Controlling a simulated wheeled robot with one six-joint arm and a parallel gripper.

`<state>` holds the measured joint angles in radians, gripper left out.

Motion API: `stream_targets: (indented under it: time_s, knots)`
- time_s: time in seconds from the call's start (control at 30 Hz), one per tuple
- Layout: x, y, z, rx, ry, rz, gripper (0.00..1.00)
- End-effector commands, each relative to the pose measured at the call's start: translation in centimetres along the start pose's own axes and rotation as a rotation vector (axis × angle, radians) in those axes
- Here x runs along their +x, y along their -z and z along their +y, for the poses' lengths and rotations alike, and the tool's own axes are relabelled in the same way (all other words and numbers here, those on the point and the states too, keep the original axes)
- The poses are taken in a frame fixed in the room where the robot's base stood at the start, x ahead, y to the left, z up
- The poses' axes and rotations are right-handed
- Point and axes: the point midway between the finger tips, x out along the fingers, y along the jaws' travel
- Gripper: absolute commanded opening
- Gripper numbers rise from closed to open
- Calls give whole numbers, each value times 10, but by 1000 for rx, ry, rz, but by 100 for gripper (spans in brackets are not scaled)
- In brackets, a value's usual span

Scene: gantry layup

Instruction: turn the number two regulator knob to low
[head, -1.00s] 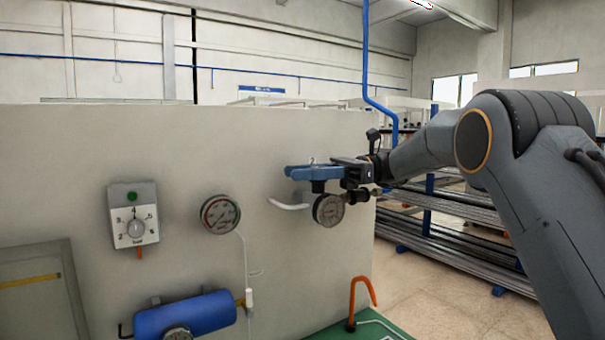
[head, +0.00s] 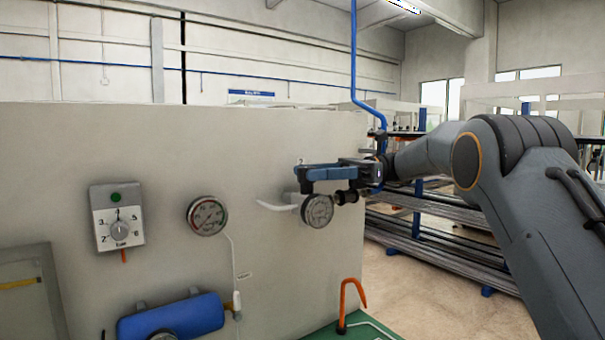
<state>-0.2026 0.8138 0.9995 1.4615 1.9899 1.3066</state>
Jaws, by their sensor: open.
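The number two regulator (head: 304,188) is on the pale panel, with a small "2" label above it and a round gauge (head: 317,211) at its lower right. A white lever or pipe sticks out to its left. My gripper (head: 299,174), with blue fingers, is at the regulator, in front of or just above its body in the picture. The fingers point left and are open. They hide the area where the knob would be, so I cannot see the knob's setting or whether the fingers touch it.
A blue cylinder (head: 172,317) is below. An orange hook (head: 350,300) rises near the green surface. Racks with long bars stand at right.

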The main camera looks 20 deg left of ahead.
Motion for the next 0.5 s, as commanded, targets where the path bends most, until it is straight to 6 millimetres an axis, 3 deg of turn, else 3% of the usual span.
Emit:
stream_targets:
  time_s: [0.5]
  knots:
    - [-13,-6,0,0,2,1,51]
